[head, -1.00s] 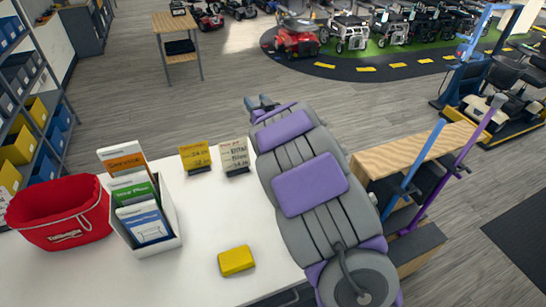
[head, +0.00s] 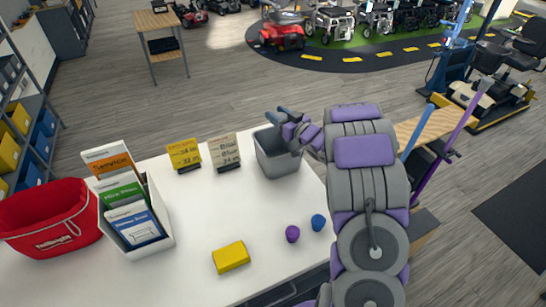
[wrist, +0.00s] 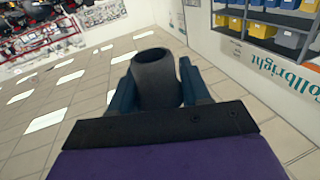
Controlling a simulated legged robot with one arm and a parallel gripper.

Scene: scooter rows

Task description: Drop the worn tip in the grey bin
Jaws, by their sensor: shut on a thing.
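The worn tip (wrist: 155,80) is a dark grey, hollow rubber piece with a round open end. In the wrist view it sits between the blue fingers of my gripper (wrist: 157,92), which is shut on it. In the head view my gripper (head: 283,114) appears at the far rim of the grey bin (head: 280,160), and the tip cannot be made out there. The bin is an open box at the table's back right corner, partly covered by my wrist.
On the white table (head: 200,205) are a yellow block (head: 231,257), a purple ball (head: 292,233), a blue ball (head: 318,222), a brochure box (head: 150,243), two small signs and a red basket (head: 45,220). A wooden-topped stand with canes (head: 425,130) is at the right.

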